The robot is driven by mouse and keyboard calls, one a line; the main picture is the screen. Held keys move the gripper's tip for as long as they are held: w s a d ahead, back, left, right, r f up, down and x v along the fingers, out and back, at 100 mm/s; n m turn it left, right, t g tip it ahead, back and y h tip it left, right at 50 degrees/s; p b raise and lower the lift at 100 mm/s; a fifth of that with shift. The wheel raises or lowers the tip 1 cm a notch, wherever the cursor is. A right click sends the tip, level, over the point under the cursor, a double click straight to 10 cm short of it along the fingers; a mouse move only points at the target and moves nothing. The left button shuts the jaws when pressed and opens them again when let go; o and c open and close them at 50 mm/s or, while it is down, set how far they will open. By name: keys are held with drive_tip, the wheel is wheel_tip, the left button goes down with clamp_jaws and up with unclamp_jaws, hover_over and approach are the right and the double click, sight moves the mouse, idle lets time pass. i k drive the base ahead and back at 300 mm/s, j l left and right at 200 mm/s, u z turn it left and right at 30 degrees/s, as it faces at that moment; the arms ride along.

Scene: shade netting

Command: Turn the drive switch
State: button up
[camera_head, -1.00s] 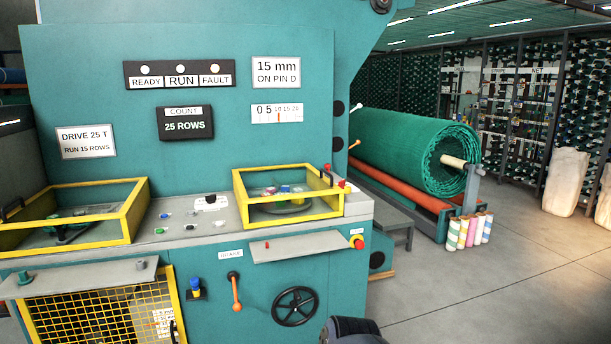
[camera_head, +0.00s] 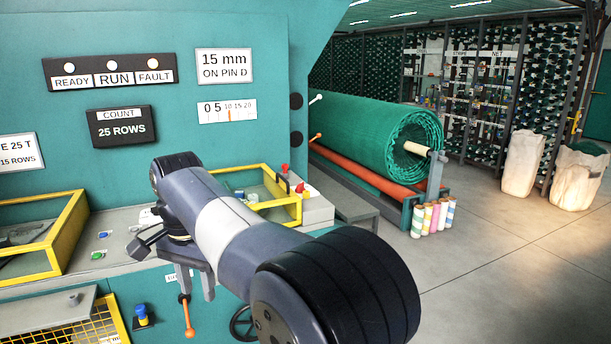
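My gripper (camera_head: 190,289) points down over the front edge of the machine's control ledge (camera_head: 122,219), its two grey fingers apart with nothing seen between them. The fingers overlap the upper part of the orange-ended brake lever (camera_head: 188,318) in the picture; I cannot tell the depth between them. A small white plate (camera_head: 148,216) sits on the ledge just left of my wrist, mostly hidden by it. No label reading drive switch is legible, so I cannot tell for sure which control it is. Blue (camera_head: 103,235) and green (camera_head: 97,255) buttons lie to its left.
Yellow guard frames stand left (camera_head: 62,238) and right (camera_head: 291,209) on the ledge. The count display (camera_head: 122,127) reads 25 ROWS.

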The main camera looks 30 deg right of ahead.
sight(300, 188)
drive_tip(key=i+l, duration=1.05)
drive_tip(key=l, duration=0.15)
drive_tip(key=i+l, duration=1)
drive_tip(key=l, duration=0.15)
drive_tip(key=l+z, duration=0.05)
